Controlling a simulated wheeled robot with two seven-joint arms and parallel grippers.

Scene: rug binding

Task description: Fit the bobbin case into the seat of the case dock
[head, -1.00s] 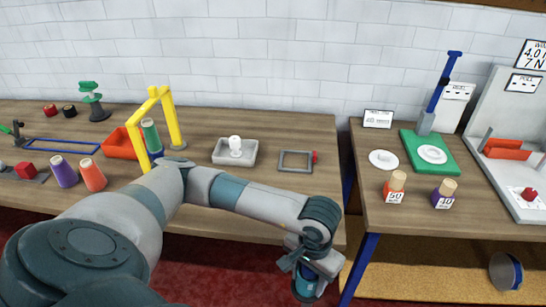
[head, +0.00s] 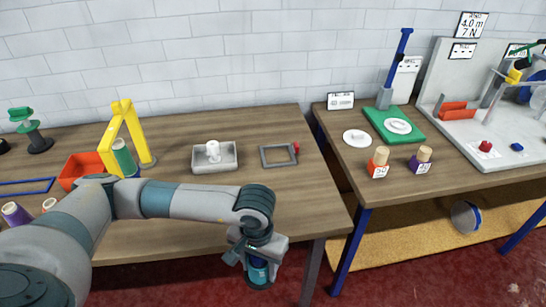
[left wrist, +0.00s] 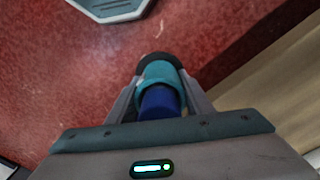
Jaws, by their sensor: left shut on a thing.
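My left gripper (head: 257,258) hangs over the floor in front of the left table's right end, pointing down. It is shut on a blue and teal cylinder, seemingly the bobbin case (head: 258,273). In the left wrist view this cylinder (left wrist: 160,98) sits between the fingers above the red floor, its far end dark. A green plate (head: 412,137) with a white ring-shaped seat (head: 398,126) lies on the right table, with a blue upright behind it; it may be the case dock, but I cannot tell for certain. My right gripper is not in view.
On the left table are a grey tray (head: 227,165), a grey square frame (head: 262,161) and a yellow stand (head: 109,143). The right table holds a white disc (head: 357,137), two wooden-topped spools (head: 378,162) and a grey panel. A floor gap separates the tables.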

